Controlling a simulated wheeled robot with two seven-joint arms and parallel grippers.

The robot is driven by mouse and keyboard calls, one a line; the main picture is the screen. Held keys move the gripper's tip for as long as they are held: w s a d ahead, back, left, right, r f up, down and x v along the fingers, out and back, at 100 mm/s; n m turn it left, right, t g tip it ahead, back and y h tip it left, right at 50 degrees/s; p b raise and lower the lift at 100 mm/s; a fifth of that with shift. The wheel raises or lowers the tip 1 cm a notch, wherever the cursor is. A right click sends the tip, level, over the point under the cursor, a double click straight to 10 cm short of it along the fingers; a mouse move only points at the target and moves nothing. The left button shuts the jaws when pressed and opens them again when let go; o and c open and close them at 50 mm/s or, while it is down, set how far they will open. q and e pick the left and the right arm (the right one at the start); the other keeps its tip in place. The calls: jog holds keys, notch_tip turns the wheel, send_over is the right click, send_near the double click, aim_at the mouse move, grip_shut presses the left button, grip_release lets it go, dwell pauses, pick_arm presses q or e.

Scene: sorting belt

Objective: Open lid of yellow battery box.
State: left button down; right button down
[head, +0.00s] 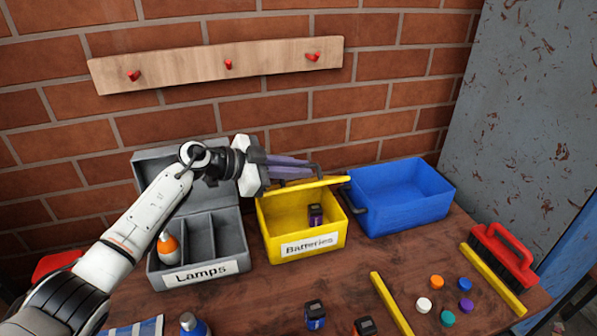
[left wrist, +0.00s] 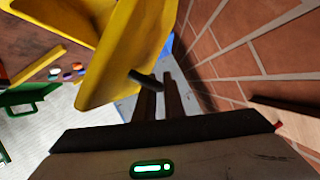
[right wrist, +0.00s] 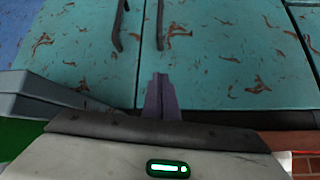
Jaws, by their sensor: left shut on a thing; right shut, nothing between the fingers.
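The yellow battery box (head: 266,228), labelled "Batteries", stands on the table with its front open to view and a dark purple battery (head: 316,214) inside. Its yellow lid (head: 325,184) is raised and tilted above the box's back part, and it fills much of the left wrist view (left wrist: 128,48). My left gripper (head: 308,168) is above the box, behind the lid, shut on the lid's dark handle (left wrist: 146,79). The exact grip is partly hidden. My right gripper (right wrist: 162,80) is shut and empty, outside the head view.
A grey "Lamps" box (head: 240,240) stands left of the yellow box, with a blue bin (head: 425,210) to its right. Batteries (head: 315,316), coloured caps (head: 437,282), yellow strips (head: 390,303) and a red brush (head: 505,255) lie in front. A brick wall is close behind.

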pick_arm(q)
jog(key=c, duration=2.1)
grip_release()
jog(key=shift+a, duration=0.1)
jog(key=v, duration=1)
jog(key=shift+s+r, duration=0.1)
